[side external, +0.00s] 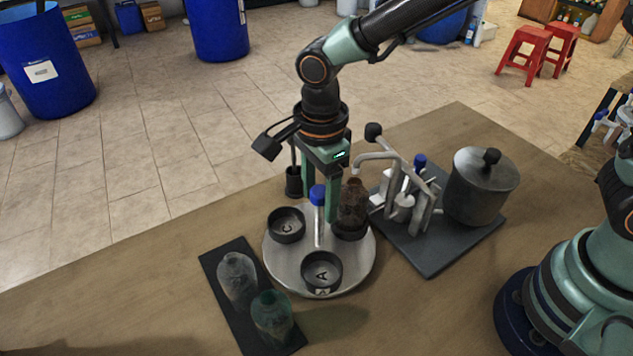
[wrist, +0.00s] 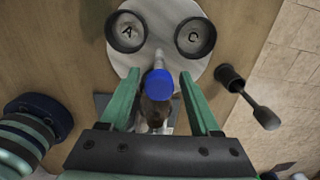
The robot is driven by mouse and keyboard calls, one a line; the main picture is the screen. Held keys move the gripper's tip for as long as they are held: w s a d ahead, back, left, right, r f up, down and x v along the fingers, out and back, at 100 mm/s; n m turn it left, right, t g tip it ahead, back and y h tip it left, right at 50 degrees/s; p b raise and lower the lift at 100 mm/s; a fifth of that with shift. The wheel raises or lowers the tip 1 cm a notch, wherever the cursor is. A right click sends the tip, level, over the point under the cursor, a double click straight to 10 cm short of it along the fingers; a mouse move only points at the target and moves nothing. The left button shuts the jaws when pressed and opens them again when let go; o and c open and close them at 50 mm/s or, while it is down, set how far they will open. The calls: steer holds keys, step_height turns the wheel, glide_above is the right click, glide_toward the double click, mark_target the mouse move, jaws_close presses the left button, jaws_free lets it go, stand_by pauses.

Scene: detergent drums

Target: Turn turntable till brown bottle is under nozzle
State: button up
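The round grey turntable (side external: 291,262) lies on the table with black cups marked A (side external: 321,272) and C (side external: 286,224). The brown bottle (side external: 352,208) stands upright in a third cup at its right. The nozzle (side external: 357,165) shows just above the bottle's neck in the side view; I cannot tell whether they line up exactly. A blue-capped handle (side external: 317,195) rises from the turntable. My gripper (side external: 318,208) is open, pointing down around this handle. In the wrist view, the blue cap (wrist: 160,83) shows between the spread fingers (wrist: 159,76), with gaps on both sides; the brown bottle (wrist: 154,110) is partly hidden.
A dark tray (side external: 222,290) with a clear bottle (side external: 237,275) and a green bottle (side external: 271,312) lies at front left. The dispenser base (side external: 432,262) with a lidded grey pot (side external: 480,187) stands right. A black lever (side external: 268,147) stands behind the turntable.

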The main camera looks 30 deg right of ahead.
steer(key=shift+r, duration=3.5)
steer(key=s+d+r+n+t, duration=0.2)
steer(key=d+r+n, duration=0.1)
steer(key=d+n, duration=0.6)
steer(key=s+d+r+n+t, duration=0.3)
steer(key=d+n, duration=0.6)
steer(key=d, duration=0.4)
steer(key=shift+d+r+t, duration=0.2)
steer(key=shift+t, duration=0.1)
